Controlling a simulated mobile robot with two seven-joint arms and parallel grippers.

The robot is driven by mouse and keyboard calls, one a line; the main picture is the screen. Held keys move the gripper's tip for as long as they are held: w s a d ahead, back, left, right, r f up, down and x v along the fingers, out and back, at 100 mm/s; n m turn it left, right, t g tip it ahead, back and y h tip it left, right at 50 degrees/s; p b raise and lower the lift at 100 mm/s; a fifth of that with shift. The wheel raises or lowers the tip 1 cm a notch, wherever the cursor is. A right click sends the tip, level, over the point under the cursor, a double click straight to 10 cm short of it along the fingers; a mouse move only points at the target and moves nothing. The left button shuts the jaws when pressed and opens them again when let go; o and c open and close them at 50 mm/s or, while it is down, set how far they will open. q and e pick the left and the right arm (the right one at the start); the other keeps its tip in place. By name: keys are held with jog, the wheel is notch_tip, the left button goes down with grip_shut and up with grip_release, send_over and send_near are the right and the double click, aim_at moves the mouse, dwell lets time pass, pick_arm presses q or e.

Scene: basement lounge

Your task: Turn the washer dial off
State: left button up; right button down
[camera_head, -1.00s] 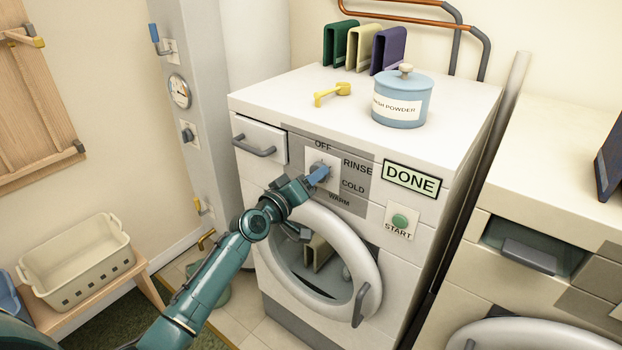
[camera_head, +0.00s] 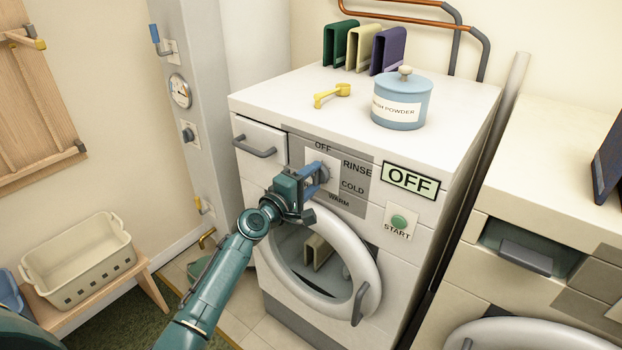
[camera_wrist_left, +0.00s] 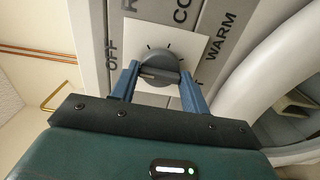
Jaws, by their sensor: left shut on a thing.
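The washer (camera_head: 340,240) stands in the middle of the head view, its display (camera_head: 409,180) reading OFF. Its grey dial sits on a white plate (camera_head: 316,159) among the labels OFF, RINSE, COLD and WARM; my gripper partly covers it there. In the left wrist view the dial (camera_wrist_left: 158,66) lies between the two blue fingertips of my left gripper (camera_wrist_left: 160,80), which is shut on it. In the head view my left gripper (camera_head: 318,178) reaches the dial from the lower left. My right gripper is not in view.
The round door (camera_head: 365,245) lies below the dial, and the START button (camera_head: 399,222) is to the right. A drawer handle (camera_head: 254,148) juts out at the left.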

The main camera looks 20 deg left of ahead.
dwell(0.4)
pick_arm(q)
jog(key=o, duration=1)
jog(key=shift+s, duration=0.15)
jog(key=v, duration=1.3)
jog(key=s+d+f+m+g+y, duration=0.1)
jog(key=s+d+f+m+g, duration=0.1)
jog(key=s+f+m, duration=0.3)
jog(key=s+d+f+m+g+y, duration=0.1)
jog(key=s+d+f+m, duration=0.3)
jog(key=s, duration=0.5)
jog(key=s+d+f+m+g+p, duration=0.1)
jog(key=s+d+f+m+g, duration=0.2)
jog(key=s+f+m, duration=0.4)
jog(key=shift+s+d+f+m+y, duration=0.1)
jog(key=shift+s+f+m+y, duration=0.15)
jog(key=shift+f, duration=0.25)
jog(key=shift+s+f+m+y, duration=0.15)
jog(key=shift+s+f, duration=0.2)
jog(key=shift+f, duration=0.2)
